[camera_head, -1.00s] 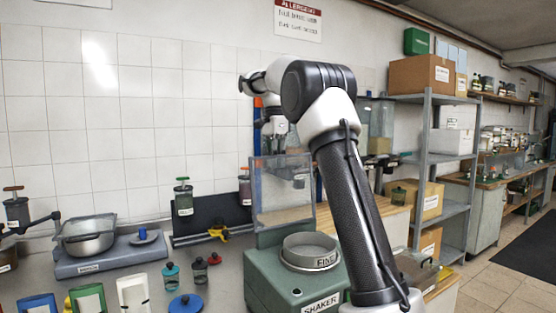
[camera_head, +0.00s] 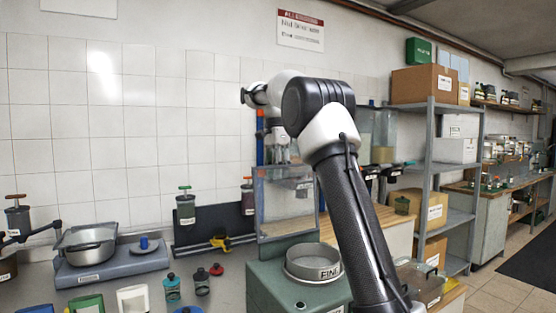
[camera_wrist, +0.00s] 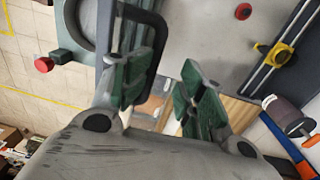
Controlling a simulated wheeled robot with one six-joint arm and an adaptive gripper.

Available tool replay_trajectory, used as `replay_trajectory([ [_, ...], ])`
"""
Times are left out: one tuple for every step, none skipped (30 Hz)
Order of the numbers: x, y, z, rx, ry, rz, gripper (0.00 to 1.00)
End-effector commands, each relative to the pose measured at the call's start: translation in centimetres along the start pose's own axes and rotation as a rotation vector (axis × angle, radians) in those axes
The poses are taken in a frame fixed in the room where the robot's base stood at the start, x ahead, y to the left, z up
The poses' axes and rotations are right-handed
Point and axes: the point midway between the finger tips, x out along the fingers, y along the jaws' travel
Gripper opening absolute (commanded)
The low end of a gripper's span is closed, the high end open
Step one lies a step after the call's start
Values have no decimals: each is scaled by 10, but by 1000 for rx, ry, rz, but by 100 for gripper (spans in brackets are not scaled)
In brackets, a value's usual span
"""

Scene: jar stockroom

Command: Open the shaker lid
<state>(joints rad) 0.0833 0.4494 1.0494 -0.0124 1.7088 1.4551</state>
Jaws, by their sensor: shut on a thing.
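The shaker is a green box (camera_head: 268,287) at the bottom middle of the head view, with a round grey sieve marked FINE (camera_head: 313,268) on top. Its clear, grey-framed lid (camera_head: 287,205) stands raised behind the sieve, roughly upright. My gripper (camera_head: 278,152) is at the lid's upper edge. In the wrist view, the green-padded fingers (camera_wrist: 168,92) show a gap between them, and the lid's dark loop handle (camera_wrist: 159,45) passes at the left finger. My gripper is shut on this handle, though the exact contact is partly hidden.
A scale with a metal pan (camera_head: 88,243) stands at left. Small jars (camera_head: 172,287) stand left of the shaker. Shelving with boxes (camera_head: 425,83) is at right.

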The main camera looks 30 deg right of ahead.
Motion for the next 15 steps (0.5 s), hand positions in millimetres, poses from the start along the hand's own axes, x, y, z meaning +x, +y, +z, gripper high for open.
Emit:
replay_trajectory([
  [-1, -2, 2, -1, -8, 6, 33],
  [-7, -2, 2, -1, -7, 4, 33],
  [-16, -2, 2, -1, -5, -2, 33],
  [-23, -1, 2, -1, -3, -5, 33],
  [-30, 0, 2, -1, -2, -9, 33],
  [-39, 0, 2, -1, -1, -13, 33],
  [-45, 0, 2, -1, 0, -16, 33],
  [-51, 1, 2, 0, 1, -19, 33],
  [-57, 2, 2, 0, 2, -20, 33],
  [-61, 2, 2, 0, 3, -23, 33],
  [-64, 2, 2, 0, 4, -24, 33],
  [-68, 2, 1, 0, 4, -25, 33],
  [-70, 3, 1, 0, 5, -27, 33],
  [-72, 3, 1, 1, 5, -28, 33],
  [-74, 4, 1, 1, 5, -27, 33],
])
